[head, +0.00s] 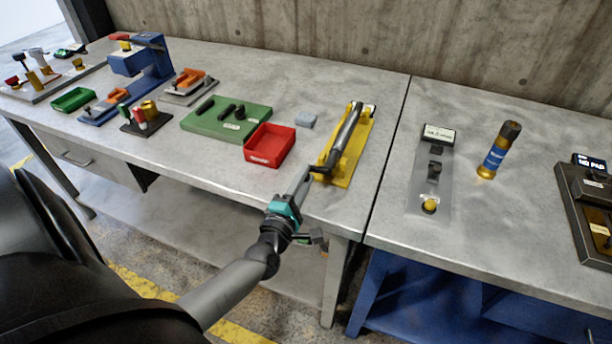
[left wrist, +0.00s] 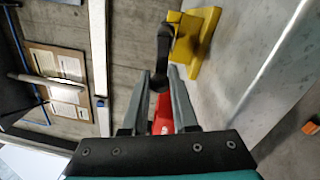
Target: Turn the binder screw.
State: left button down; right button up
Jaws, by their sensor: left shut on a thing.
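The binder is a long grey and black screw shaft (head: 345,132) lying on a yellow base (head: 360,145) near the front of the bench. In the left wrist view the yellow base (left wrist: 208,48) is at the top right. A black crank-like end piece (left wrist: 163,48) comes down from it between my fingertips. My left gripper (head: 307,172) is at the near end of the binder, shut on this black end piece. The fingers hide part of the grip. My right gripper is not in view.
A red bin (head: 270,146) and a green board (head: 215,118) stand just left of the binder. A gap between benches runs to the right.

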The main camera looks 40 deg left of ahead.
pick_arm(q)
notch_tip(320, 180, up, 2)
jog(key=m+p, duration=0.1)
jog(key=m, duration=0.1)
jog(key=m+p, duration=0.1)
jog(key=m, duration=0.1)
jog(key=m+p, duration=0.1)
jog(key=m, duration=0.1)
jog(key=shift+w+r+h+p, duration=0.1)
jog(key=shift+r+h+p, duration=0.2)
jog(key=shift+p, duration=0.1)
jog(key=m+p, duration=0.1)
jog(key=m, duration=0.1)
jog(key=d+r+m+p, duration=0.1)
jog(key=m+p, duration=0.1)
jog(key=shift+w+r+m, duration=0.1)
jog(key=shift+m, duration=0.3)
jog(key=shift+w+d+r+m+h+p, duration=0.15)
jog(key=shift+d+m+p, duration=0.5)
jog(key=shift+m, duration=0.85)
jog(key=shift+w+d+r+m+h+p, duration=0.2)
jog(key=shift+m+p, duration=0.7)
jog(key=shift+m, duration=0.6)
jog(key=shift+s+d+r+m+h+p, duration=0.1)
jog(key=shift+d+m+h+p, duration=0.15)
jog(key=shift+d+m+p, duration=0.85)
jog(key=shift+a+m+b, duration=0.3)
jog(key=shift+a+m, duration=0.2)
jog(key=shift+a, duration=0.05)
